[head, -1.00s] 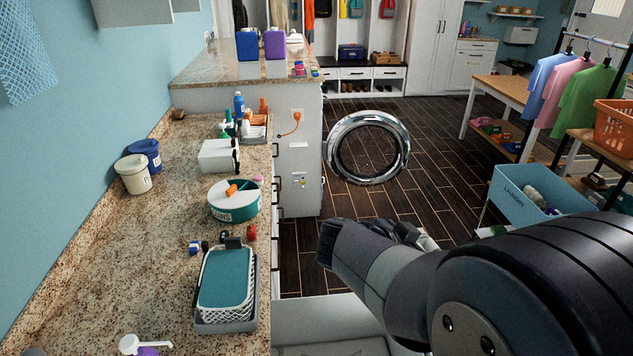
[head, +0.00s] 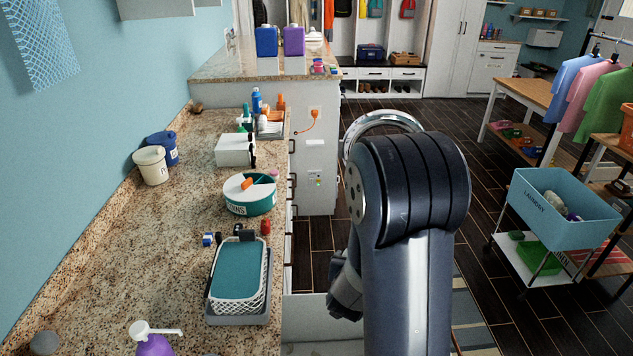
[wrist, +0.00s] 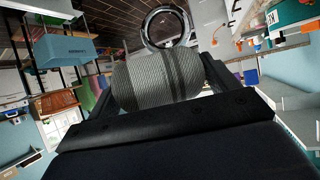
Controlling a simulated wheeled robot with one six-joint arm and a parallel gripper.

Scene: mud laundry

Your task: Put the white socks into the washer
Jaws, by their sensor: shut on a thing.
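My gripper (wrist: 163,85) is shut on a rolled pair of whitish-grey ribbed socks (wrist: 152,82) with darker stripes, held between its two fingers in the wrist view. In the head view my gripper (head: 344,290) is low and just left of my upright arm, and the socks are hidden there. The washer's round chrome door (head: 383,116) stands open beyond my arm, which covers its lower part. The door ring also shows in the wrist view (wrist: 146,30), beyond the socks and apart from them. The washer's opening is not visible.
A long granite counter (head: 130,255) runs along the left, with a basket (head: 240,290) and a round teal-and-white tub (head: 249,205) near its edge. A blue laundry cart (head: 560,210) holding some items stands at the right. Dark wooden floor (head: 480,240) lies between.

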